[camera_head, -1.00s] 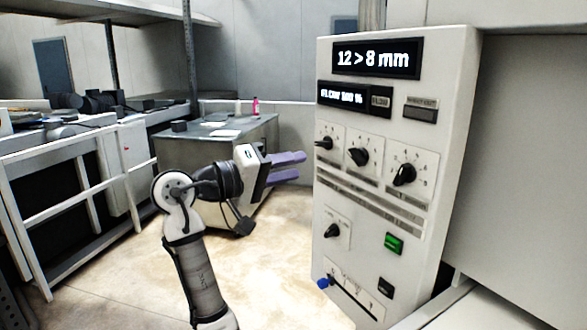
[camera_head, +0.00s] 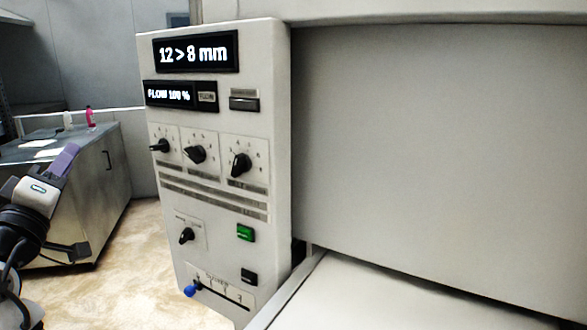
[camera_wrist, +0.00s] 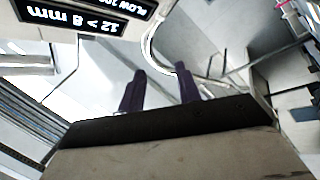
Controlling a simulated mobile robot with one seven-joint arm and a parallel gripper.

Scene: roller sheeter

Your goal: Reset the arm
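My gripper (camera_head: 65,160) is at the left edge of the head view, with its purple fingers pointing up and to the right. In the wrist view my gripper (camera_wrist: 160,80) shows two dark purple fingers standing apart with nothing between them. It is clear of the control panel (camera_head: 212,215), which stands to its right. The panel's upper display (camera_head: 196,52) reads "12 > 8 mm" and the lower display (camera_head: 168,94) reads "FLOW 100 %". Part of my arm is cut off by the left edge.
The panel bears several black knobs, a green button (camera_head: 245,233), a black button (camera_head: 249,277) and a blue-tipped slider (camera_head: 190,290). A grey cabinet (camera_head: 100,180) with a pink bottle (camera_head: 90,117) stands behind my gripper. A pale machine surface (camera_head: 390,300) lies at lower right.

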